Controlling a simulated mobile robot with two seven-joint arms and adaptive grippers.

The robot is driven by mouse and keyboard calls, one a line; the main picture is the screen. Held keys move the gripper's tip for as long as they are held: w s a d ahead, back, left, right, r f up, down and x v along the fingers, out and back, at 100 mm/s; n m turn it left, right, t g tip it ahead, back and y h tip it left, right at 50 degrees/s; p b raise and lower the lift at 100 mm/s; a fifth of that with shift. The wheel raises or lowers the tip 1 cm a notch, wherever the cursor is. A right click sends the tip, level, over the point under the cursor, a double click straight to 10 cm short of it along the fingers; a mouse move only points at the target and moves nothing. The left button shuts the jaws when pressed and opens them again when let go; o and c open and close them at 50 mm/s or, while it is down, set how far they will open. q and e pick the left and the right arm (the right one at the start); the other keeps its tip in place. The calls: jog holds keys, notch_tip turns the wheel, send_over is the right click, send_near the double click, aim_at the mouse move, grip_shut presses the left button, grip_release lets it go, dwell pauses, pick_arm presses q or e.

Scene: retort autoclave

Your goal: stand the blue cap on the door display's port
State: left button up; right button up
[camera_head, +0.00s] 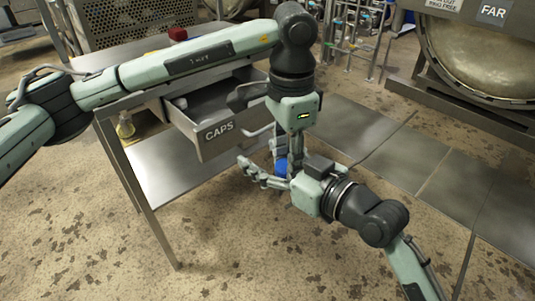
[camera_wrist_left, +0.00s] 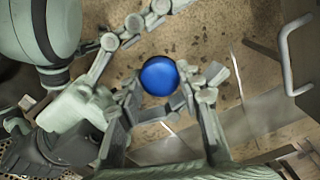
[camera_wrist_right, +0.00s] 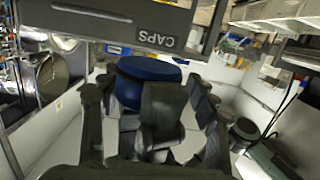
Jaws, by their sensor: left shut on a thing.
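The blue cap (camera_head: 281,168) is at the tips of my left gripper (camera_head: 283,162), which points down in front of the drawer. In the left wrist view the blue cap (camera_wrist_left: 160,76) sits between the left fingers (camera_wrist_left: 160,92), which are shut on it. My right gripper (camera_head: 258,174) comes in from the lower right, its fingers spread around the cap area. In the right wrist view the cap (camera_wrist_right: 148,70) shows between and beyond the open right fingers (camera_wrist_right: 150,105). A grey finger part covers some of it. I cannot make out the door display's port.
An open drawer marked CAPS (camera_head: 222,133) is close behind the grippers, with its handle jutting out. It belongs to a steel table (camera_head: 185,172) with a lower shelf. A round vessel door under a FAR sign (camera_head: 494,12) is at the upper right. Floor at the lower left is clear.

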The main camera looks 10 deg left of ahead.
jog(key=shift+d, duration=0.2)
pick_arm(q)
jog(key=shift+a+r, duration=0.1)
jog(key=shift+a, duration=0.05)
pick_arm(e)
jog(key=v, duration=1.1)
jog(key=shift+s+d, duration=0.2)
jog(key=shift+d, duration=0.1)
jog(key=shift+o, duration=0.3)
jog(key=shift+r, duration=0.15)
jog(key=w+a+r+n+g, duration=0.25)
jog(key=a+r+g, duration=0.25)
jog(key=r, duration=0.5)
notch_tip(320, 180, up, 7)
jog(key=s+d+g+h, duration=0.1)
jog(key=s+g+h, duration=0.1)
jog(key=s+h, duration=0.15)
pick_arm(q)
jog(key=s+a+r+n, duration=0.2)
jog(key=a+r+n, duration=0.5)
jog(key=r, duration=0.3)
jog(key=shift+a+r+n, duration=0.25)
jog(key=shift+n, duration=0.25)
pick_arm(e)
jog(key=w+d+x, duration=0.1)
jog(key=x, duration=1)
jog(key=shift+a+f+h, duration=0.2)
jog(key=shift+f+h, duration=0.25)
